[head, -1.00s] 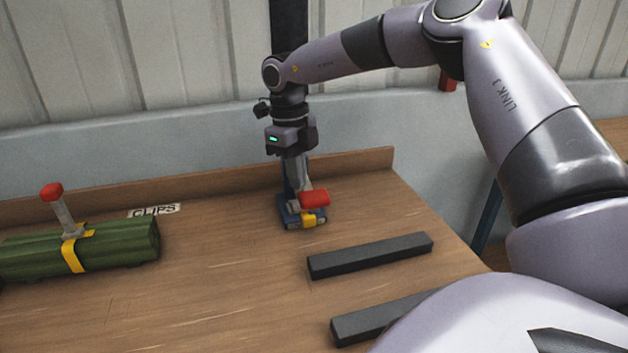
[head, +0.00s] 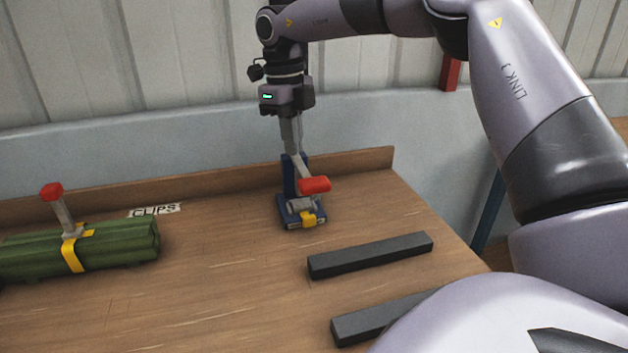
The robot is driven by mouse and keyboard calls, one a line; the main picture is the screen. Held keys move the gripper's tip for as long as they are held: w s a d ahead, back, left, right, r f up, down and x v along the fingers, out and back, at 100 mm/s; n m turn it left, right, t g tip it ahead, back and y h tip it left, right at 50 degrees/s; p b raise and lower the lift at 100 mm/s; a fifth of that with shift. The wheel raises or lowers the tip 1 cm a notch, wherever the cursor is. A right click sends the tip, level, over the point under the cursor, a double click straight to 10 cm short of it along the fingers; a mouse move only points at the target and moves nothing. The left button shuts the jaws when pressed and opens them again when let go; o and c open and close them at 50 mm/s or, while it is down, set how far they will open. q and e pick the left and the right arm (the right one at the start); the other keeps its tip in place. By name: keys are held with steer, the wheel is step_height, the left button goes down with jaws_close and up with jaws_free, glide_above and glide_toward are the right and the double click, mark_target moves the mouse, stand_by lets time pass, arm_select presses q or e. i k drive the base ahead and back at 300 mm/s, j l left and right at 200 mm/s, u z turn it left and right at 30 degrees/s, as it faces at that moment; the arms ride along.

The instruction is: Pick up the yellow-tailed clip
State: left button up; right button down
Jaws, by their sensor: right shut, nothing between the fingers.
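The yellow-tailed clip is a small grey piece with a yellow tail (head: 309,219), set on a blue stand (head: 288,180) near the back right of the bench. A red-ended grey lever (head: 314,185) slants above it. My right gripper (head: 293,150) points down from above and is shut and empty. Its fingertips are close to the stand's top and the upper end of the lever; I cannot tell whether they touch. My left gripper is out of view.
A green bundle (head: 120,243) with a yellow strap and red-knobbed lever lies at the left. A CLIPS label (head: 154,210) is behind it. Two dark bars (head: 370,256) lie at the right. A low wooden ledge (head: 220,180) runs along the back. The bench middle is clear.

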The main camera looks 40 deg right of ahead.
mark_target(302, 207)
steer(key=k, duration=1.5)
